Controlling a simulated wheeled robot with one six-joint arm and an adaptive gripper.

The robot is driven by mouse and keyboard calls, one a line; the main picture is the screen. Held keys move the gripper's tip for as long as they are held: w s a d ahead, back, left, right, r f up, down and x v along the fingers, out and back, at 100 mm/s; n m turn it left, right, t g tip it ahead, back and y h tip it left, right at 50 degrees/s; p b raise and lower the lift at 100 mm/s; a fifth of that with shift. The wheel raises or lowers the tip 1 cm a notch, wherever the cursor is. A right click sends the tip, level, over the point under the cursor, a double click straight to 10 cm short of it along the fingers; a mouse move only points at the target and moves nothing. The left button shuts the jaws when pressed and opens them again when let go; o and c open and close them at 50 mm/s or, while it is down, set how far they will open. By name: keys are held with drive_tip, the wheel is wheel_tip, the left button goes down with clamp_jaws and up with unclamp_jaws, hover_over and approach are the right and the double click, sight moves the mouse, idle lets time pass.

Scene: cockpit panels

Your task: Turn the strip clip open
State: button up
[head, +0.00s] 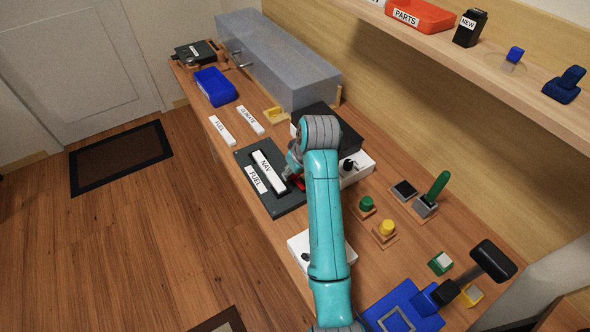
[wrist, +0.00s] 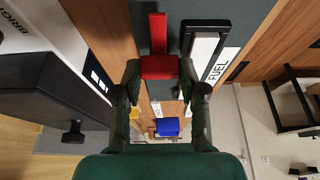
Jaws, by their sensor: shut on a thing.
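The red strip clip (wrist: 158,34) shows in the wrist view as a narrow red bar with a wider red block at its near end. My gripper (wrist: 160,72) is shut on that red block, with one finger on each side. In the head view a bit of the red clip (head: 300,184) shows beside my gripper (head: 293,166), at the right side of the dark panel (head: 287,205). The NAV strip (head: 268,170) and the FUEL strip (head: 256,179) lie side by side on this panel. My arm hides part of the clip and the panel's right edge.
A white box with a black knob (head: 349,165) stands close right of my arm. Loose label strips (head: 222,130) and a blue bin (head: 214,87) lie farther back. Green (head: 367,204) and yellow (head: 387,228) buttons sit to the right. A shelf (head: 480,60) overhangs the upper right.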

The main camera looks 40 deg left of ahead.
drive_tip(key=o, duration=1.1)
drive_tip(key=shift+o, duration=0.2)
drive_tip(key=shift+r, duration=0.1)
drive_tip(key=v, duration=0.7)
drive_tip(key=shift+d+r, duration=0.1)
